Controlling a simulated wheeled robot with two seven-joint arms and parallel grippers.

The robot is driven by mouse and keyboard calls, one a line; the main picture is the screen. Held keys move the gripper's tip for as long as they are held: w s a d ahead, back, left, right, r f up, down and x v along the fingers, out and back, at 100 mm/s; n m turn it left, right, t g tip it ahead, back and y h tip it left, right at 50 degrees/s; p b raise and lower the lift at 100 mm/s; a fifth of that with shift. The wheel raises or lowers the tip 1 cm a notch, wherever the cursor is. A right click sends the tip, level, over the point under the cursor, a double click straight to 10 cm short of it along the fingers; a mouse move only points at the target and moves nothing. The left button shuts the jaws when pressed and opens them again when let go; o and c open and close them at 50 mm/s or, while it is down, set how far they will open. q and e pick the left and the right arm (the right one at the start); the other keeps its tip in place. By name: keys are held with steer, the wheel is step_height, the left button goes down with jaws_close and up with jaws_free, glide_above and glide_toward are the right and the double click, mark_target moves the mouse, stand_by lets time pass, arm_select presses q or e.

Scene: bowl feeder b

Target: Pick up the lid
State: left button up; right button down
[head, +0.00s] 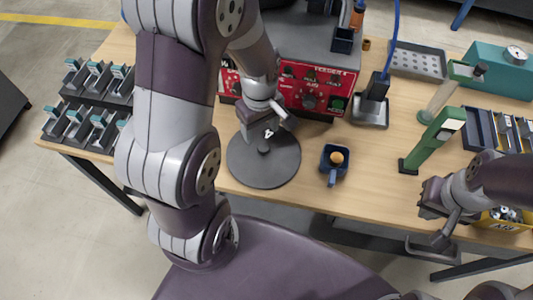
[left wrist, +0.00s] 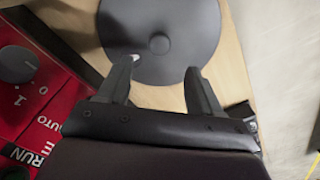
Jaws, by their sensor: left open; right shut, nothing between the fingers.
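The lid (head: 262,172) is a flat dark grey disc with a small raised knob at its centre. It lies on the wooden table in front of the red control panel. My left gripper (head: 266,130) is over the lid's far part, close to the knob. In the left wrist view, the lid (left wrist: 180,20) fills the top, and my left gripper (left wrist: 161,67) has its two fingers apart with nothing between them. The knob shows just beyond the fingertips. My right gripper (head: 432,206) is shut and empty near the table's front right edge, far from the lid.
The red control panel (head: 300,89) stands behind the lid. A blue cup (head: 327,170) with an orange-brown thing inside sits right of it. A green upright device (head: 432,138) and a yellow bin (head: 495,221) are further right. Black racks (head: 95,130) stand at left.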

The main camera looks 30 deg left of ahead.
mark_target(263, 147)
arm_select(q)
steer(key=f, duration=0.5)
steer(key=f+b, duration=0.1)
steer(key=f, duration=0.2)
steer(key=shift+d+f, duration=0.1)
steer(key=shift+d, duration=0.25)
steer(key=shift+s, duration=0.1)
jaws_close()
